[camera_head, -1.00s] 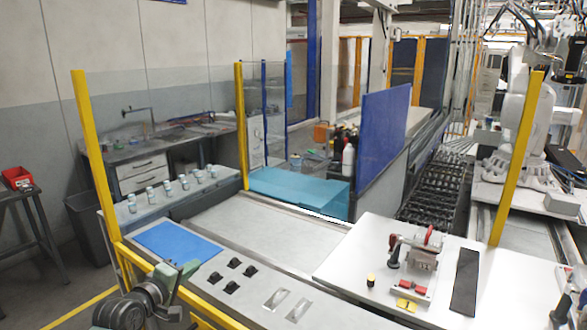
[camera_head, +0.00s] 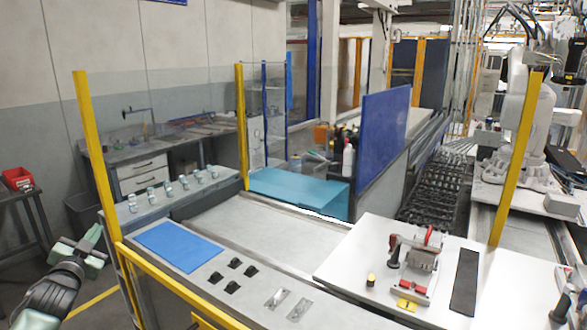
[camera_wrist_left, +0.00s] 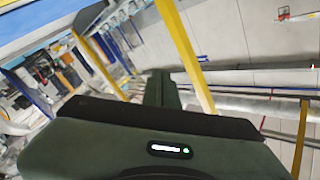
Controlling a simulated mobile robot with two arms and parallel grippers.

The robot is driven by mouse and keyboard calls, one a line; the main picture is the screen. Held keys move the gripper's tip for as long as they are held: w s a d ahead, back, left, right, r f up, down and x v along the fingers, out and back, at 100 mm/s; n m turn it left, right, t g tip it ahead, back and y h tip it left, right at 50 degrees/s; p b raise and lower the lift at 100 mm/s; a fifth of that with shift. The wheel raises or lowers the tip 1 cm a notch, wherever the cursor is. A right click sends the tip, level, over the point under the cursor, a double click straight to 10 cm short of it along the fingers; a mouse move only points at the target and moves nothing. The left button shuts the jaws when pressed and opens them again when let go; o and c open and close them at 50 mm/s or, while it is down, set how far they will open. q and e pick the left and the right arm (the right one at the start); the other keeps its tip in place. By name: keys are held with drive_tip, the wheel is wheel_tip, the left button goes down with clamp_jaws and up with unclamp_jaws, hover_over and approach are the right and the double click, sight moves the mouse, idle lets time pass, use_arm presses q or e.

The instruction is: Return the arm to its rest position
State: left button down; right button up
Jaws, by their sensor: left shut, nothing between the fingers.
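My left gripper (camera_head: 90,242) is in the lower left of the head view, shut and empty. It is in the air left of the yellow rail, apart from the bench. In the left wrist view its dark green body fills the bottom and its closed fingers (camera_wrist_left: 160,88) point away, with nothing held.
A yellow post (camera_head: 97,150) and yellow rail (camera_head: 180,288) stand close right of the left gripper. Beyond lies the bench with a blue mat (camera_head: 178,246) and black parts (camera_head: 232,263). A white table (camera_head: 350,262) holds a red-handled fixture (camera_head: 418,255). A red bin (camera_head: 17,178) is at far left.

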use_arm(q)
drive_tip(key=s+d+f+g, duration=0.2)
drive_tip(key=f, duration=1)
drive_tip(key=s+d+f+g, duration=0.1)
drive_tip(key=s+f+g, duration=0.1)
drive_tip(key=f, duration=1)
drive_tip(key=s+d+f+n+g+h, duration=0.1)
drive_tip(key=s+d+f+g, duration=0.3)
drive_tip(key=s+f, duration=0.9)
drive_tip(key=s+d+f+n+g+h, duration=0.15)
drive_tip(key=s+d+f, duration=0.55)
drive_tip(key=f, duration=1)
drive_tip(key=s+d+f+g+b, duration=0.1)
drive_tip(key=s+d+f, duration=0.3)
drive_tip(key=s, duration=0.9)
drive_tip(key=s+d+f+g+h+b, duration=0.1)
drive_tip(key=s+d+f+g, duration=0.3)
drive_tip(key=s+f, duration=0.4)
drive_tip(key=s+d+f+g+b, duration=0.1)
drive_tip(key=s+d+f, duration=0.4)
drive_tip(key=s, duration=1.5)
wheel_tip(320, 180, down, 2)
drive_tip(key=shift+d+f+g, duration=0.1)
drive_tip(key=shift+d+g, duration=0.25)
drive_tip(key=shift+g, duration=0.5)
